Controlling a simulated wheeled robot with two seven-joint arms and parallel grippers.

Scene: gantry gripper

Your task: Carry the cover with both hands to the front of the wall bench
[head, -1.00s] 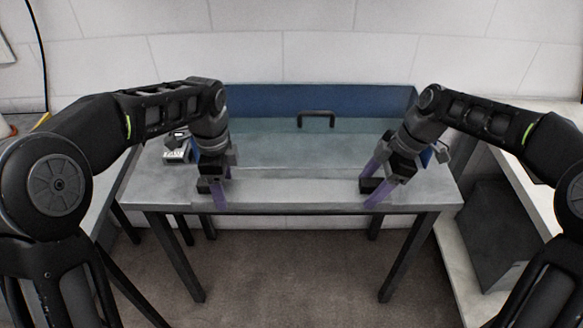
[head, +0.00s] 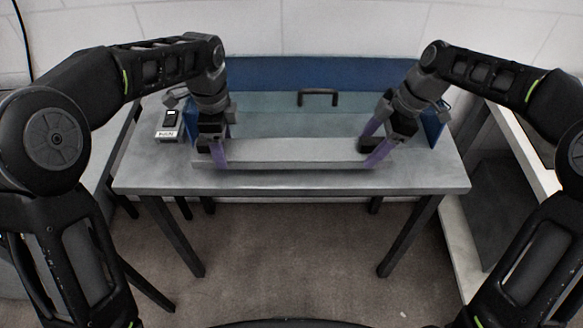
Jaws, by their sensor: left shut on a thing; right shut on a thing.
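I cannot tell whether the cover touches the bench top.
Behind the cover is a blue and teal enclosure (head: 265,75) with a dark handle (head: 317,93). A small labelled device (head: 169,123) sits at the bench's back left. A pale shelf unit (head: 458,240) stands at the right. Carpeted floor (head: 290,250) before the bench is clear.

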